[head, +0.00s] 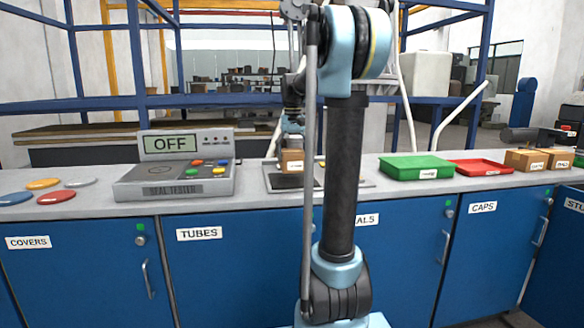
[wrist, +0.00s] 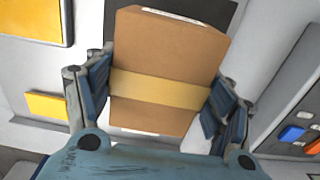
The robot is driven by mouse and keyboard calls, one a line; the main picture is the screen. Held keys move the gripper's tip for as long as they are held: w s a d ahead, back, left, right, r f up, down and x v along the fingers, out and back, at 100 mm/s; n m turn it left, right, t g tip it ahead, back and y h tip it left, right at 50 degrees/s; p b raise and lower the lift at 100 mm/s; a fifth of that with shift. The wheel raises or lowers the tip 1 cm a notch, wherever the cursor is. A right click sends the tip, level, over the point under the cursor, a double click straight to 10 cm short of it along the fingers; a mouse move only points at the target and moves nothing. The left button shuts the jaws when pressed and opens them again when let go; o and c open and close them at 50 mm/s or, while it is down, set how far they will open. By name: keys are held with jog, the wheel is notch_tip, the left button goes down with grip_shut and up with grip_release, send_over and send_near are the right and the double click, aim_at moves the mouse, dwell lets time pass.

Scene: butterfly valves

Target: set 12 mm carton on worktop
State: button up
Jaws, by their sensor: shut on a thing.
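A brown carton (wrist: 165,60) with a tan band around it and white labels fills the middle of the wrist view. My gripper (wrist: 160,95) has its two fingers against the carton's left and right sides and is shut on it. In the head view the carton (head: 291,161) shows below my gripper (head: 292,140), over a grey panel with a dark plate on the worktop (head: 390,190). I cannot tell whether its underside touches anything. Its size marking is not readable.
A seal tester (head: 175,178) reading OFF stands left of the carton, with coloured discs (head: 56,197) further left. A green tray (head: 415,167), a red tray (head: 480,168) and two brown cartons (head: 525,160) stand to the right. Some bare worktop lies along the front edge.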

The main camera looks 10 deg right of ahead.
aim_at(293, 164)
jog(key=shift+f, duration=1.95)
jog(key=o, duration=2)
jog(key=shift+o, duration=0.2)
notch_tip(293, 164, up, 12)
jog(key=shift+s+r, duration=0.1)
